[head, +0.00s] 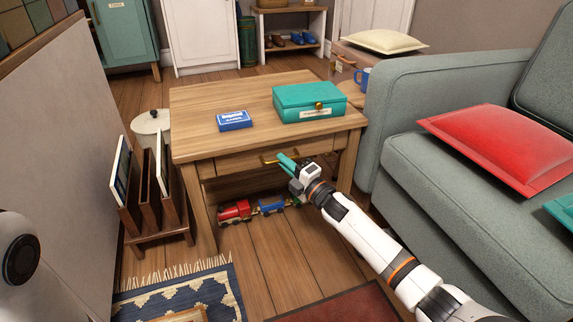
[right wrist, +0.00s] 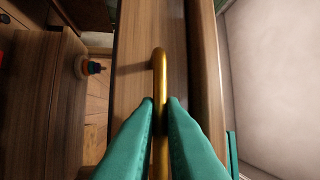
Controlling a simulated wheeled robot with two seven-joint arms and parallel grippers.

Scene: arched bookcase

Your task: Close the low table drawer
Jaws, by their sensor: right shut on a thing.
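The low wooden table (head: 190,95) stands in the middle of the head view. Its drawer front (head: 235,163) is just under the top, and I cannot tell exactly how far it stands out. The drawer has a brass bar handle (head: 267,161). My right gripper (head: 283,159) reaches in from the lower right. In the right wrist view its teal fingers (right wrist: 161,105) are shut on the handle (right wrist: 159,65), one on each side of the bar. My left gripper is out of view.
A teal box (head: 310,98) and a blue box (head: 234,121) lie on the table. A toy train (head: 236,211) is on the floor beneath. A grey sofa (head: 400,135) stands close on the right, a wooden rack (head: 160,195) on the left. The floor in front is mostly clear, with rugs.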

